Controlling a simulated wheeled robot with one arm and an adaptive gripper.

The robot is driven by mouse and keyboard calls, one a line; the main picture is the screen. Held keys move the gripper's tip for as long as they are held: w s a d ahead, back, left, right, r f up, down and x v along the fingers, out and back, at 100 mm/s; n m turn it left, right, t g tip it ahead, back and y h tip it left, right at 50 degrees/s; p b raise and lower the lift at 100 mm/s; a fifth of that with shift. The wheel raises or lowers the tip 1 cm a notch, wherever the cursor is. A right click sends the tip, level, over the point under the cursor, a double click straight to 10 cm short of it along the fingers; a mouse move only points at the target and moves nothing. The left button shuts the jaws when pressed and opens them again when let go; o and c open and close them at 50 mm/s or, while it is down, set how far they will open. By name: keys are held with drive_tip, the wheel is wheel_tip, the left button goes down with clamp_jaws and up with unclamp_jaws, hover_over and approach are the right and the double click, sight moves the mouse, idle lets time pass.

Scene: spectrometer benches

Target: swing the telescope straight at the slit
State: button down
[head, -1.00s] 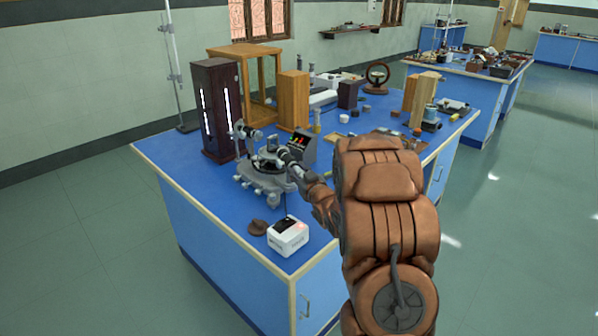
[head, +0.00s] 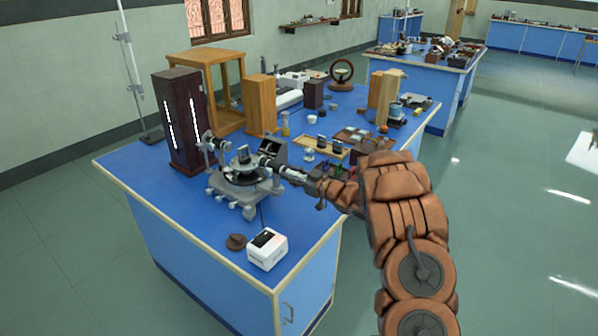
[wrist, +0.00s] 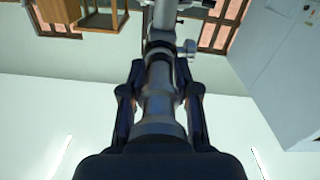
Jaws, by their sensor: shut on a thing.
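The spectrometer (head: 240,183), grey with a dark round table, stands near the front left of the blue bench. Its collimator (head: 211,145) points at the tall dark lamp housing (head: 181,122), which shows bright vertical slits. The telescope (head: 280,170) reaches out right and slightly forward, on roughly the opposite side from the collimator; I cannot tell if they line up exactly. My gripper (head: 316,183) is at its outer end. In the wrist view, my gripper (wrist: 158,88) has a finger on each side of the telescope tube (wrist: 158,105) and is shut on it.
A white box (head: 267,250) and a small brown object (head: 236,241) lie in front of the spectrometer. A wooden tray (head: 321,147), wooden blocks (head: 260,105) and a wooden frame (head: 207,60) stand behind. Open floor lies right of the bench.

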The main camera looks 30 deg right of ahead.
drive_tip(key=shift+w+r+y, duration=0.1)
drive_tip(key=shift+r+y, duration=0.05)
drive_tip(key=shift+y, duration=0.15)
drive_tip(key=c, duration=0.9)
unclamp_jaws()
drive_tip(key=shift+c, duration=0.2)
drive_tip(key=shift+s+d, duration=0.35)
drive_tip(key=shift+s, duration=0.15)
drive_tip(key=v, duration=1.1)
drive_tip(key=shift+a, duration=0.1)
